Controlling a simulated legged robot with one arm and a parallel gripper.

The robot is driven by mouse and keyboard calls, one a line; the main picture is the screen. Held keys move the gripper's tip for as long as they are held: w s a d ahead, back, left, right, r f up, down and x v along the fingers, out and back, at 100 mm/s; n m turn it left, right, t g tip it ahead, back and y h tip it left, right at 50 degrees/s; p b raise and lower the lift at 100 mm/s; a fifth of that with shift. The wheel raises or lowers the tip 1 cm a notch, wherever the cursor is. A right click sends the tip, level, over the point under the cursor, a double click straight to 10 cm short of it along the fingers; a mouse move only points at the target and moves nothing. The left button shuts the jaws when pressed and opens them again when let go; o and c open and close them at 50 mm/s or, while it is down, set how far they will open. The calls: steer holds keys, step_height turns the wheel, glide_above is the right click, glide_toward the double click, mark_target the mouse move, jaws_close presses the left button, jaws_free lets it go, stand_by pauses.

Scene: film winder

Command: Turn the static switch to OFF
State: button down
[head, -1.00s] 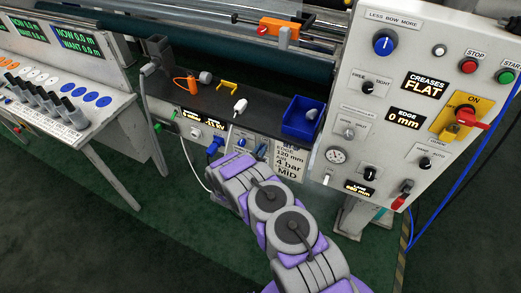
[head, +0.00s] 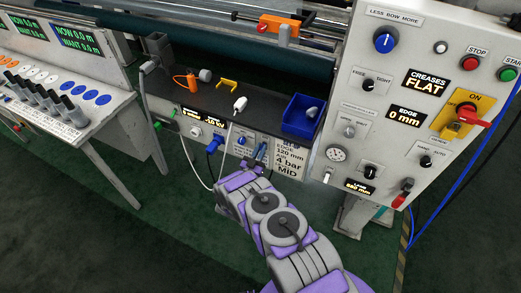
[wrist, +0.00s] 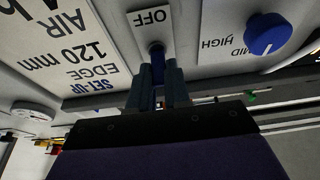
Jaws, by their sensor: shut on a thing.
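The static switch shows in the wrist view as a small blue lever (wrist: 157,68) on a round grey collar. It stands against the pale panel beside the OFF label (wrist: 149,18), which reads upside down there. My gripper (wrist: 159,88) has its dark fingers closed on either side of the lever, with the lever's base showing between them. In the head view my gripper (head: 257,160) is small and sits at the front panel under the black shelf, and it hides most of the switch.
A blue knob (wrist: 267,33) with MID and HIGH marks sits near the lever. A white sign (head: 289,158) is right of my gripper. A blue bin (head: 302,117) stands on the shelf above. The control cabinet (head: 375,100) rises at the right. Green floor lies open at left.

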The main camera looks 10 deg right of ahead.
steer(key=shift+a+f+t+h+b, duration=0.1)
steer(key=shift+f+t+h+b, duration=0.6)
steer(key=shift+b, duration=0.95)
steer(key=shift+r, duration=0.2)
steer(key=c, duration=1.1)
jaws_free()
steer(key=s+a, duration=0.3)
steer(key=s, duration=0.1)
steer(key=s+a+f, duration=0.1)
steer(key=s+a, duration=0.2)
steer(key=s, duration=0.2)
steer(key=s+a+f+b, duration=0.1)
steer(key=s+a, duration=0.2)
steer(key=s, duration=0.1)
steer(key=shift+s+a+f, duration=0.15)
steer(key=shift+a+f, duration=0.1)
steer(key=shift+a, duration=0.15)
